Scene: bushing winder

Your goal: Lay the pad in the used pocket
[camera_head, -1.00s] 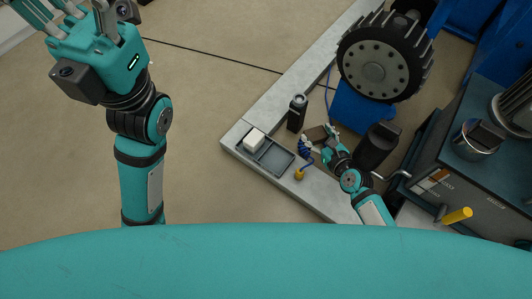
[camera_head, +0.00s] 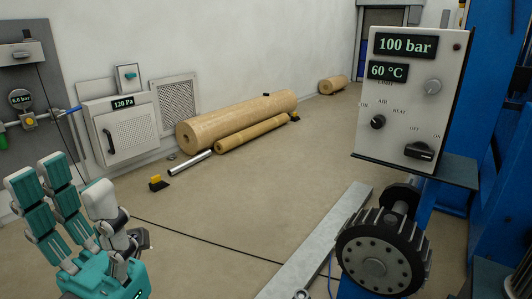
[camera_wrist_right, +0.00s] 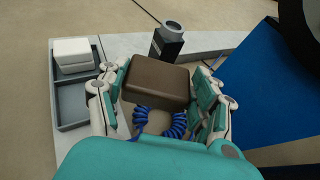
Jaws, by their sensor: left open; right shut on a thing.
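My right gripper (camera_wrist_right: 160,84) is shut on a brown block-like pad (camera_wrist_right: 157,80) in the right wrist view, with fingers on both sides of it. A grey tray with two pockets (camera_wrist_right: 56,92) lies to the left of the gripper. Its far pocket holds a stack of white pads (camera_wrist_right: 73,54). Its near pocket (camera_wrist_right: 72,104) looks empty, though my fingers cover part of its right side. No label tells which pocket is the used one. My left gripper (camera_head: 74,188) is open and empty at the lower left of the head view. The tray is outside the head view.
A blue surface (camera_wrist_right: 258,85) is to the right. In the head view, a control box (camera_head: 408,95) stands above a toothed black wheel (camera_head: 383,250).

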